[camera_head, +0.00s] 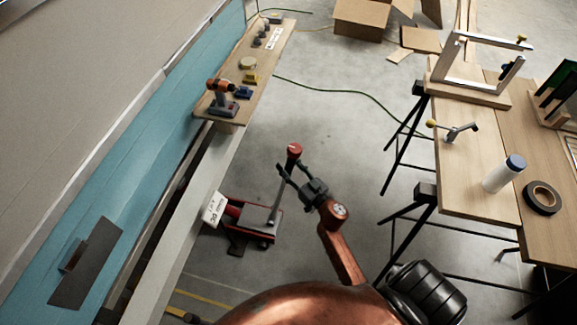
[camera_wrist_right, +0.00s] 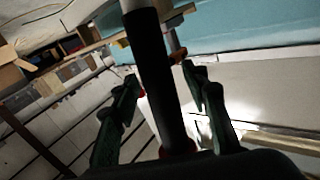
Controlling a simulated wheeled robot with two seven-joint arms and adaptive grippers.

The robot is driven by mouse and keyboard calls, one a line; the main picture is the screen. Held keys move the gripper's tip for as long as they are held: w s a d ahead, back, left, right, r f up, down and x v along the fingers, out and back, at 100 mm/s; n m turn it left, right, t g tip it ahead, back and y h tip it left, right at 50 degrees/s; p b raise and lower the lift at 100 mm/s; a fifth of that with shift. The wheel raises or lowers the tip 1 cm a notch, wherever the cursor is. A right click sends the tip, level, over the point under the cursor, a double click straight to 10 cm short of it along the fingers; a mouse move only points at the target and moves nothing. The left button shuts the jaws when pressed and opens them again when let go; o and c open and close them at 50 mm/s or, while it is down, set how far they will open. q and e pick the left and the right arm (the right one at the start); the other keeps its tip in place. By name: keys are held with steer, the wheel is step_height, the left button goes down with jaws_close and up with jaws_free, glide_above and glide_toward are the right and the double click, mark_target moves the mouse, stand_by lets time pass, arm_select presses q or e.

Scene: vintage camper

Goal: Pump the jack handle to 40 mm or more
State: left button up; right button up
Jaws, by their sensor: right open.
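The red jack (camera_head: 232,213) stands on the floor beside the camper's pale lower edge. My right gripper (camera_head: 290,168) is at the upper handle, just below the knob. In the right wrist view, the dark handle rod (camera_wrist_right: 160,75) runs between the spread fingers of the gripper (camera_wrist_right: 160,82), with gaps visible on both sides. A white lift readout (camera_head: 213,209) in mm is on the jack's left; its digits are hard to read. My left gripper is not in view.
A wooden shelf (camera_head: 262,72) with a drill and small items lies along the blue camper wall. A workbench (camera_head: 468,190) on black trestles stands at the right, with a bottle (camera_head: 503,175) and tape roll (camera_head: 542,198). A green cable (camera_head: 345,92) crosses the floor. Floor between is clear.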

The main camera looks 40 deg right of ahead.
steer(key=shift+c, duration=0.3)
jaws_close()
stand_by(0.5)
